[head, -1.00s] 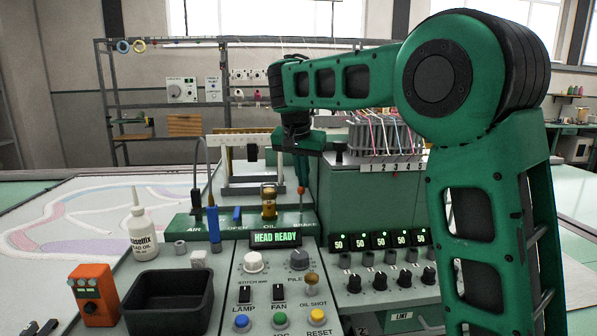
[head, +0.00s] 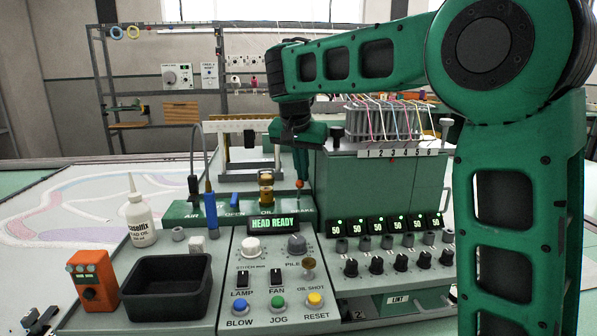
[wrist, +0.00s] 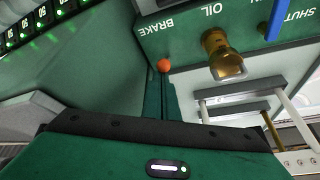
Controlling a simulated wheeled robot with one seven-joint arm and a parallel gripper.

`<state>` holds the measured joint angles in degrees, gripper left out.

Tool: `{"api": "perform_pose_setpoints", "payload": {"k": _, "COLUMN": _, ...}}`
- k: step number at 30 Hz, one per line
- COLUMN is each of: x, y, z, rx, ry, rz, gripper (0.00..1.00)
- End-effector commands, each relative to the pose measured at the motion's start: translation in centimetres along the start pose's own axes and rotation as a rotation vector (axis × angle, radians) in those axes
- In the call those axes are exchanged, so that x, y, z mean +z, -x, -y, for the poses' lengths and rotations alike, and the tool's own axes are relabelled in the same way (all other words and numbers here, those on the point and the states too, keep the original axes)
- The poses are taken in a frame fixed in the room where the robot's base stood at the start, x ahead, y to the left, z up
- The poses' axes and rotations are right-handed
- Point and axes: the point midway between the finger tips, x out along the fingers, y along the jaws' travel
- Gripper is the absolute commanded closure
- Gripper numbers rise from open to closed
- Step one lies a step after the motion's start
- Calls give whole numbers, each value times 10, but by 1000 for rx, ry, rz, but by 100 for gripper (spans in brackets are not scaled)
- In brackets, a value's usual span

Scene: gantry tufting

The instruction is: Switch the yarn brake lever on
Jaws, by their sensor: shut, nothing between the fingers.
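The yarn brake lever shows as an orange ball knob (head: 299,184) at the right end of the green valve panel, by the BRAKE label. In the wrist view the ball (wrist: 163,66) sits right at the tips of my gripper (wrist: 161,80). My gripper (head: 301,172) points down from above, its green fingers shut with nothing between them. The fingertips are touching the ball or very close to it; I cannot tell which. The lever's stem is mostly hidden.
The brass oil valve (head: 266,187) and the blue shut-off handle (wrist: 273,20) stand on the same panel. A green cabinet (head: 375,195) with yarn feeds rises close to the right of my gripper. A black tray (head: 168,288) and a bottle (head: 140,215) are at left.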

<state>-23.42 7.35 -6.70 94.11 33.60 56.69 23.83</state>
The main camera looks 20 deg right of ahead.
Motion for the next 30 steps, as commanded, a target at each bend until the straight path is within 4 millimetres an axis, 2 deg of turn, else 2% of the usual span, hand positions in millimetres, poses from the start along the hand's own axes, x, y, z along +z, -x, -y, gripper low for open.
{"api": "perform_pose_setpoints", "payload": {"k": 30, "x": 13, "y": 9, "z": -6, "rx": -1, "ry": 2, "rz": 0, "gripper": 100}}
